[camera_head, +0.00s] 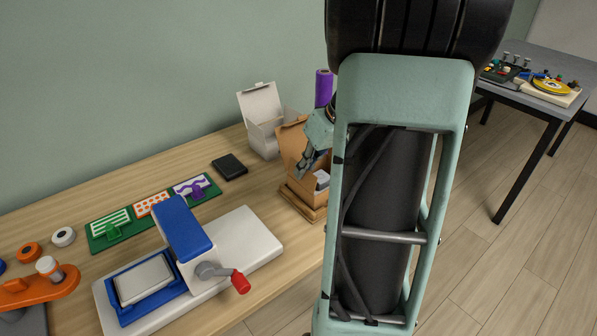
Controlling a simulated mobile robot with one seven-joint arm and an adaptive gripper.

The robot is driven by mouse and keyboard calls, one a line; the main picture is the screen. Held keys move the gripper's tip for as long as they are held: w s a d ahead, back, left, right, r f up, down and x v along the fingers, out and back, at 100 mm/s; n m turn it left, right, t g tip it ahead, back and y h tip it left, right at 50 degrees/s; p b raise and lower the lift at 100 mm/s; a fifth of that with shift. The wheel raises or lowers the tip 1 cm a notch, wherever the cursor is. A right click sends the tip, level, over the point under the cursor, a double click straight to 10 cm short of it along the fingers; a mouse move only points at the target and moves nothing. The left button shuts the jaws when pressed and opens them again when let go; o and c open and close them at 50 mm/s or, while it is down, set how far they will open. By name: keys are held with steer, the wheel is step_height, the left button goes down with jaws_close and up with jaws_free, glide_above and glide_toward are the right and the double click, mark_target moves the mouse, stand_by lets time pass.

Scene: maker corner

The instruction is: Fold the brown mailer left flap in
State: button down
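The brown mailer (308,194) stands open near the right end of the wooden table, partly hidden behind my arm. A tall brown panel of it (290,141) stands up on its left side. Something white shows inside it. My gripper (303,174) is at the mailer's opening, close to the inner side of the raised panel. Whether it touches the cardboard cannot be told. The fingers are small and seen from the side, so their opening is unclear. The mailer's right side is hidden by my arm.
A white open box (264,133) stands just behind the mailer, with a purple roll (323,88) to its right. A black pad (229,167), a green board with cards (112,237) and a blue-and-white press with a red-knobbed crank (186,232) lie leftward. A grey table stands far right.

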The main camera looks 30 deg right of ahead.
mark_target(296, 180)
steer(key=y, duration=0.1)
steer(key=d+y, duration=0.1)
steer(key=shift+d+f+m+y, duration=0.2)
steer(key=shift+m+y, duration=0.1)
steer(key=shift+y, duration=0.1)
steer(key=shift+w+d+f+m+y+p, duration=0.1)
steer(key=shift+d+f+m+y+p, duration=0.15)
steer(key=shift+y, duration=0.45)
steer(key=shift+s+d+f+m+y+p, duration=0.1)
steer(key=shift+y+p, duration=0.2)
steer(key=shift+y, duration=0.4)
steer(key=shift+w+d+f+m+y+p, duration=0.1)
steer(key=shift+d+f+m+y+p, duration=0.15)
steer(key=shift+y, duration=0.75)
steer(key=c, duration=2.7)
jaws_free()
steer(key=o, duration=0.5)
steer(key=shift+c, duration=0.2)
steer(key=v, duration=1.2)
steer(key=shift+a, duration=0.1)
steer(key=shift+c, duration=0.3)
